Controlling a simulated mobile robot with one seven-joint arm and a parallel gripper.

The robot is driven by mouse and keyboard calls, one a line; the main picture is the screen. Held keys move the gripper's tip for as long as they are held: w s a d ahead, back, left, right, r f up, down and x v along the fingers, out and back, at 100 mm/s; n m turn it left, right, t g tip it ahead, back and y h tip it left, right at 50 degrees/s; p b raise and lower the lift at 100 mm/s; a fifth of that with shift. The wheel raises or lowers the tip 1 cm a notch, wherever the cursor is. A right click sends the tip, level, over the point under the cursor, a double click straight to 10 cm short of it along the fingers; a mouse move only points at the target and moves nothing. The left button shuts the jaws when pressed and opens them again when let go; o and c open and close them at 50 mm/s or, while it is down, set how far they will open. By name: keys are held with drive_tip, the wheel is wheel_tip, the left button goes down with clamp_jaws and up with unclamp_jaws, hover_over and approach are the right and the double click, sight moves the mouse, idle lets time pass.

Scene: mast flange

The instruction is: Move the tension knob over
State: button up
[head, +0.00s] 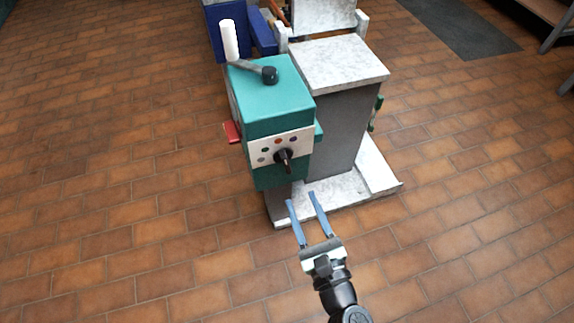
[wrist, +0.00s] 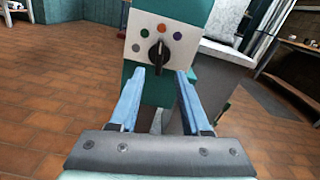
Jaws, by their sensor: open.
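The tension knob (head: 284,155) is a black pointer knob on a white plate (head: 264,151) with several coloured dots. The plate is on the front of a teal box (head: 279,119). In the wrist view the knob (wrist: 157,54) points roughly upward, with dots in an arc around it. My gripper (head: 302,197) is open and empty, with two blue fingers. It is below and in front of the knob, apart from it. In the wrist view the fingers (wrist: 160,80) stand either side of and below the knob.
A crank arm with a black hub (head: 269,75) and white handle (head: 229,41) is on top of the teal box. A red part (head: 232,132) sticks out at its left. A grey cabinet with a pale top (head: 335,62) stands to the right on a white base (head: 375,170). The tiled floor in front is clear.

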sight(287, 165)
drive_tip(key=b+x, duration=0.2)
drive_tip(key=x, duration=0.8)
drive_tip(key=shift+w+a, duration=0.1)
drive_tip(key=shift+w, duration=0.2)
clamp_jaws()
